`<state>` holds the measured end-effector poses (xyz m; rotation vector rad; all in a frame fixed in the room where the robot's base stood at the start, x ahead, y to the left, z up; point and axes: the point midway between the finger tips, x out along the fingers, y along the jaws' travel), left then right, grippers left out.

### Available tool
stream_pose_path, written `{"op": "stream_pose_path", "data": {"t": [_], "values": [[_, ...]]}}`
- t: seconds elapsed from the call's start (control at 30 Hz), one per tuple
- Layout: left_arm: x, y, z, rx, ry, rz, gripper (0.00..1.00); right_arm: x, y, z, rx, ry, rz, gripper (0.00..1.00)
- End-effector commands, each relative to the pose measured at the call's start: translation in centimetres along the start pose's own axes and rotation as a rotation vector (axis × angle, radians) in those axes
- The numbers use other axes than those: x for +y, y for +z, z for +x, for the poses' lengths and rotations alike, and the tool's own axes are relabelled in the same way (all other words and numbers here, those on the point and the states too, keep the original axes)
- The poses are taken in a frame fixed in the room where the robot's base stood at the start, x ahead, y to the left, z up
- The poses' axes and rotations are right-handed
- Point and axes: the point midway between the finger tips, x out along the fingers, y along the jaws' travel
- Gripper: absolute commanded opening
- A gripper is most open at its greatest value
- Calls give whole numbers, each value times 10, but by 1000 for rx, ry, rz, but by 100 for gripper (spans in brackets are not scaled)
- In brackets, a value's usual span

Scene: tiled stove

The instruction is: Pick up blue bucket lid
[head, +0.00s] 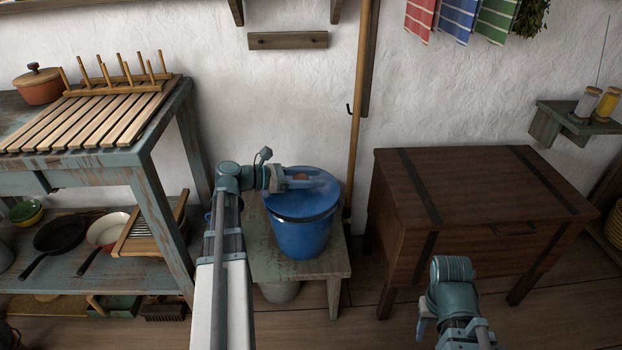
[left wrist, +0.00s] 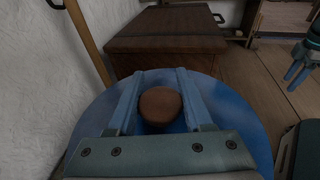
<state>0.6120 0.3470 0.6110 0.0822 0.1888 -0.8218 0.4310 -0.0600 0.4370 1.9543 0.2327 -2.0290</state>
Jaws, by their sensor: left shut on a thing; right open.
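The blue bucket (head: 302,240) stands on a small worn wooden bench. A brown round knob (left wrist: 160,106) sits at the lid's middle. My left gripper (head: 301,181) reaches in from the left over the lid, and its two blue fingers are shut on the knob, one on each side. My right gripper (head: 424,316) is open and empty, low in front of the wooden chest; it also shows in the left wrist view (left wrist: 298,72).
The bench (head: 262,262) stands between a greenish shelf table (head: 160,165) with a wooden rack (head: 95,112) and a dark wooden chest (head: 470,205). A wooden pole (head: 359,110) leans on the wall just behind the bucket. A grey pot (head: 279,292) is under the bench.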

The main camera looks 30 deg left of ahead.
Motion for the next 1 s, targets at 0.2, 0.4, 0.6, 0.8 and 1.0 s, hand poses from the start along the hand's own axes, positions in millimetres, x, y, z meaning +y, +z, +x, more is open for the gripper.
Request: {"op": "stream_pose_path", "data": {"t": [0.2,0.4,0.6,0.8,1.0], "values": [[0,41,-8,-1,0,0,0,4,2,-42,0,0,-7,50],[0,67,-14,-1,0,0,0,7,4,-68,-1,2,-8,50],[0,75,-15,-1,0,0,0,8,5,-76,-2,4,-5,50],[0,73,-15,-1,0,0,0,8,4,-74,-2,4,-5,50],[0,73,-15,-1,0,0,0,8,4,-74,-2,4,-5,50]]}}
